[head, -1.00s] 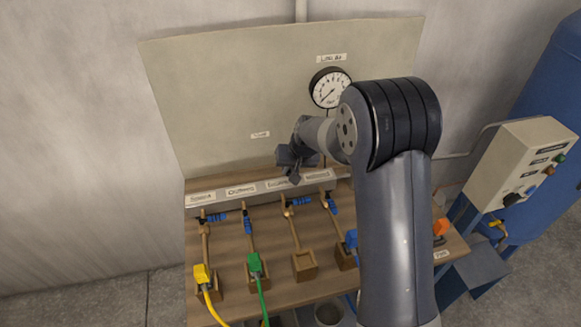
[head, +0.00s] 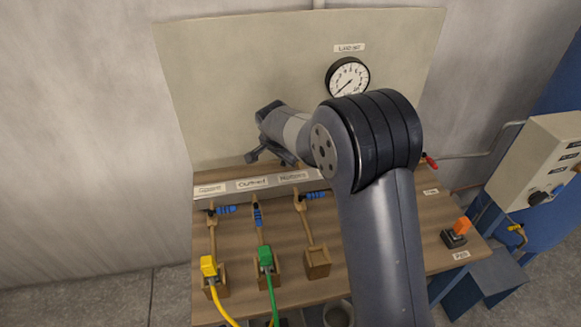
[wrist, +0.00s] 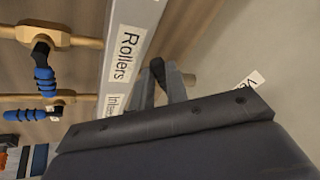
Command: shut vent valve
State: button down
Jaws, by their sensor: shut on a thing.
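My gripper (head: 270,154) is at the lower part of the pale back panel, just above the label strip. In the wrist view, its two grey fingers (wrist: 163,88) are closed on a small dark lever (wrist: 158,69), which I take for the vent valve's handle. A partly cut-off label starting "Ve" (wrist: 251,80) is on the panel beside the fingers. The valve's body is hidden, and the lever's exact angle is hard to tell. In the head view, the gripper and wrist hide the lever.
Valves with blue handles (head: 257,216) line the wooden bench (head: 400,240). A yellow plug (head: 208,266) and a green plug (head: 266,258) sit in front. A gauge (head: 347,78) hangs on the panel. An orange switch (head: 460,227) and a control box (head: 545,150) are right.

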jog(key=shift+w+a+m+g+h, duration=0.3)
jog(key=shift+w+a+m+h, duration=0.3)
jog(key=shift+m, duration=0.8)
jog(key=shift+w+a+m+g+h, duration=0.3)
jog(key=shift+w+a+m+h, duration=0.35)
jog(key=shift+m, duration=0.75)
jog(key=shift+w+a+m+g+h, duration=0.4)
jog(key=shift+w+m, duration=0.35)
jog(key=shift+m, duration=0.65)
jog(key=c, duration=1.4)
grip_release()
jog(key=shift+r, duration=0.1)
jog(key=b+v, duration=0.1)
jog(key=v, duration=0.9)
jog(key=shift+s+a+r, duration=0.1)
jog(key=shift+s+r, duration=0.1)
jog(key=shift+r, duration=0.05)
